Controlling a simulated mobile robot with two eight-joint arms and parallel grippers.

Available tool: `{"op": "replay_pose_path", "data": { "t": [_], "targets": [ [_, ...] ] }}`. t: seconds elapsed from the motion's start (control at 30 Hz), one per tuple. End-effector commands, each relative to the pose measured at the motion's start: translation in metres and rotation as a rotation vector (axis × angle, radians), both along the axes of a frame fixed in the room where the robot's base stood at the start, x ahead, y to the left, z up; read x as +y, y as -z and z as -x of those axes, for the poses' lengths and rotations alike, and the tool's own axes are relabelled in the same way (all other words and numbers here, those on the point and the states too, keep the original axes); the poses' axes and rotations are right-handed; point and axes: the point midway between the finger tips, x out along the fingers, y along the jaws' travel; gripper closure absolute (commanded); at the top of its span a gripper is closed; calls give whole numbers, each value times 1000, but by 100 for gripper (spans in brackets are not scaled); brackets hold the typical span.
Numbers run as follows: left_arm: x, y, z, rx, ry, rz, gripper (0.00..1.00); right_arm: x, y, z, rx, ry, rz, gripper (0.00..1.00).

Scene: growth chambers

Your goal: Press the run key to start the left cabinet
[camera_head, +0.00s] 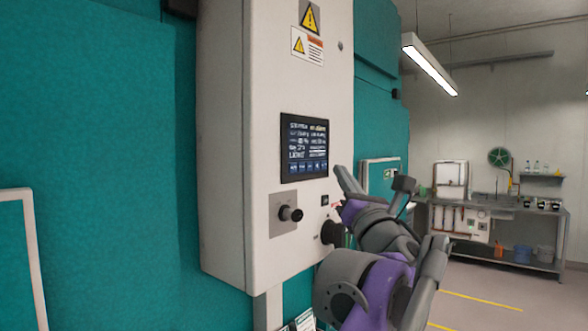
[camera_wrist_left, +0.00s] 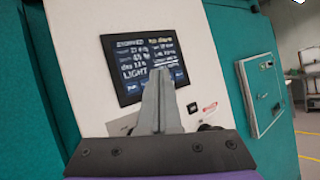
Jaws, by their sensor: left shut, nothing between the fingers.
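The cabinet's control panel is a white upright box (camera_head: 270,85) with a dark lit screen (camera_head: 304,147), which carries lines of text and a row of blue keys along its bottom. The screen also shows in the left wrist view (camera_wrist_left: 128,62); its lower part there is partly hidden by my fingers. I cannot read which key is the run key. A small black square switch (camera_head: 325,200) sits below the screen. My left gripper (camera_head: 341,171) is shut and empty. Its fingertips appear just right of the screen's lower right corner; in the left wrist view they overlap the screen (camera_wrist_left: 158,72).
A round black knob (camera_head: 291,214) on a grey plate sticks out below the screen. Another dark knob (camera_head: 331,233) is close beside my left arm. Teal cabinet walls (camera_head: 100,150) flank the panel. A workbench (camera_head: 490,210) stands far right, with open floor before it.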

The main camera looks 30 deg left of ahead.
Motion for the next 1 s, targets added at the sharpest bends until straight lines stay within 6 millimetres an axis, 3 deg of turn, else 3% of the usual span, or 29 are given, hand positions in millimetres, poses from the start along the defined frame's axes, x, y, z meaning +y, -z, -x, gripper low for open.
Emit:
{"op": "replay_pose_path", "data": {
  "t": [0.43,0.6,1.0],
  "targets": [
    [58,1,-4,1,-4,1,100,0,9,4,8,0,0,100],
    [75,-1,-5,-1,-3,0,100,0,2,1,2,0,0,100],
    [85,1,-7,0,0,1,100,0,0,0,0,0,0,100]
  ]
}}
